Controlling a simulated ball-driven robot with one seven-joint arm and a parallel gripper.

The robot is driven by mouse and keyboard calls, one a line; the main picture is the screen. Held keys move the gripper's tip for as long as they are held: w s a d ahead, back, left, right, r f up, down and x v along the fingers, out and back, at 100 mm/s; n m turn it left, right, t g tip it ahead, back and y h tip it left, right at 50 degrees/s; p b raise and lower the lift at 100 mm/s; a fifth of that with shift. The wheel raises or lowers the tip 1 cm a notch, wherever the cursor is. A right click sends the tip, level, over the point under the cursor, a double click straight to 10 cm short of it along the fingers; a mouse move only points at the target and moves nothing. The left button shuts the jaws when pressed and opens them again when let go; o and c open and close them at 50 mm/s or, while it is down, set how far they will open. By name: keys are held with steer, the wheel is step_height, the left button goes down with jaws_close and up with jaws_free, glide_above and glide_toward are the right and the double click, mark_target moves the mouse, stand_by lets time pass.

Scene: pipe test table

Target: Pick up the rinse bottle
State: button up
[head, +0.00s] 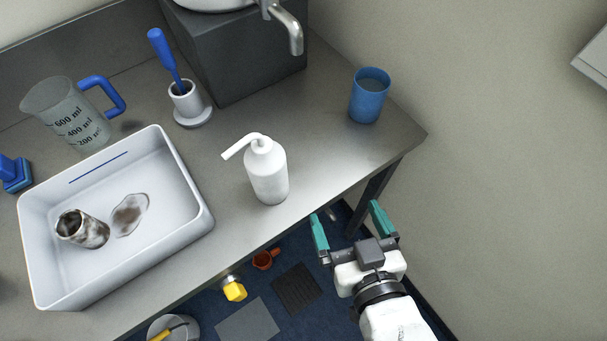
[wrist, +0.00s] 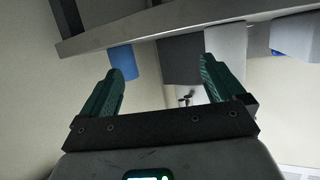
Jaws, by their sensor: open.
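The white rinse bottle (head: 268,175) stands upright on the grey table (head: 330,150), near its front edge, with its bent spout pointing left in the head view. My gripper (head: 345,212) is open and empty. It is off the table's front edge, to the right of the bottle and apart from it. In the wrist view the scene looks upside down, and the two green fingers of my gripper (wrist: 160,66) are spread with nothing between them. A pale shape (wrist: 228,45) beyond the right finger there looks like the bottle, partly hidden.
A blue cup (head: 369,97) stands at the table's right end. A white tray (head: 182,205) with a dirty pipe piece lies left of the bottle. Behind are a brush in a holder (head: 187,105), a measuring jug (head: 70,115) and a dark sink block (head: 240,65).

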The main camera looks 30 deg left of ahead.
mark_target(273, 180)
steer(key=s+a+r+y, duration=0.1)
steer(key=a, duration=0.1)
steer(key=s+a+r+n+y, duration=0.1)
steer(key=s+a+r+y, duration=0.1)
steer(key=a, duration=0.1)
steer(key=s+a+r+n+y+b, duration=0.1)
steer(key=a, duration=0.1)
steer(key=shift+s+a+r+y, duration=0.25)
steer(key=shift+s+r+y, duration=0.05)
steer(key=shift+s, duration=0.1)
steer(key=x, duration=0.4)
steer(key=shift+s+a+r+p, duration=0.15)
steer(key=shift+a+r+p, duration=0.15)
steer(key=shift+r, duration=0.1)
steer(key=shift+p+x, duration=0.6)
steer(key=shift+x, duration=2.6)
steer(key=shift+d, duration=0.1)
steer(key=shift+c, duration=0.3)
steer(key=c, duration=1)
steer(key=shift+c, duration=0.5)
